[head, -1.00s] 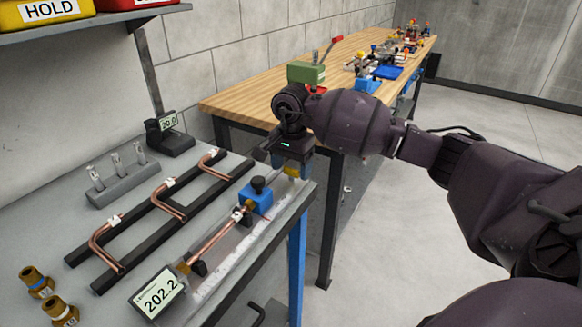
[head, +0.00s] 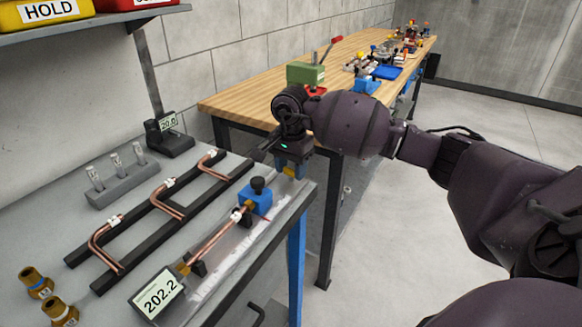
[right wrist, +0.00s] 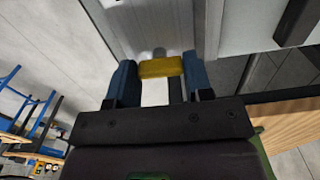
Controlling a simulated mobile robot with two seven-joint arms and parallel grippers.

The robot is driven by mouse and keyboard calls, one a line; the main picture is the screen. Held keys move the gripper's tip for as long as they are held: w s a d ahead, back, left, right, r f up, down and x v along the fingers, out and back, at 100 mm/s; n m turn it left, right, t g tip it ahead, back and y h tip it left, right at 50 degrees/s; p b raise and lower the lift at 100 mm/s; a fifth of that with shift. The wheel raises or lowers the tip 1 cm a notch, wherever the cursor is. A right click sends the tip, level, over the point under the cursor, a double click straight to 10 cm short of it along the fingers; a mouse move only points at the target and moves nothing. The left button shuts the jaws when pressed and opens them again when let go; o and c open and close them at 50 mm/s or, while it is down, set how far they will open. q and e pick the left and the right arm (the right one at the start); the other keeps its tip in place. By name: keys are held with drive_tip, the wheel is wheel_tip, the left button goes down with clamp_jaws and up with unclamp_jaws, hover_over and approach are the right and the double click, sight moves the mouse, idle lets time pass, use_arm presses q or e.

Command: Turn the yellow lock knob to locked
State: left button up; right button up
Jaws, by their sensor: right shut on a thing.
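The yellow lock knob (right wrist: 160,68) shows in the right wrist view as a short yellow bar between the two blue fingers of my right gripper (right wrist: 159,80). The fingers are shut on it, one at each end. In the head view my right gripper (head: 291,168) is at the far right corner of the grey bench, and only a bit of yellow shows beneath it. The knob's locked or unlocked marking cannot be read. My left gripper is not in view.
Bent copper tubes rest on a black rack (head: 190,207). A wooden workbench (head: 240,100) stands behind my right arm.

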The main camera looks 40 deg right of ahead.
drive_tip(key=m, duration=0.4)
drive_tip(key=shift+r+m, duration=0.15)
drive_tip(key=shift+m, duration=0.15)
drive_tip(key=m+p, duration=0.1)
drive_tip(key=m, duration=0.3)
drive_tip(key=m+p, duration=0.1)
drive_tip(key=m, duration=0.2)
drive_tip(key=m+p, duration=0.1)
drive_tip(key=m, duration=0.2)
drive_tip(key=shift+p, duration=0.3)
drive_tip(key=shift+m+p, duration=0.3)
drive_tip(key=shift+m, duration=1.1)
drive_tip(key=shift+w, duration=0.1)
drive_tip(key=o, duration=0.9)
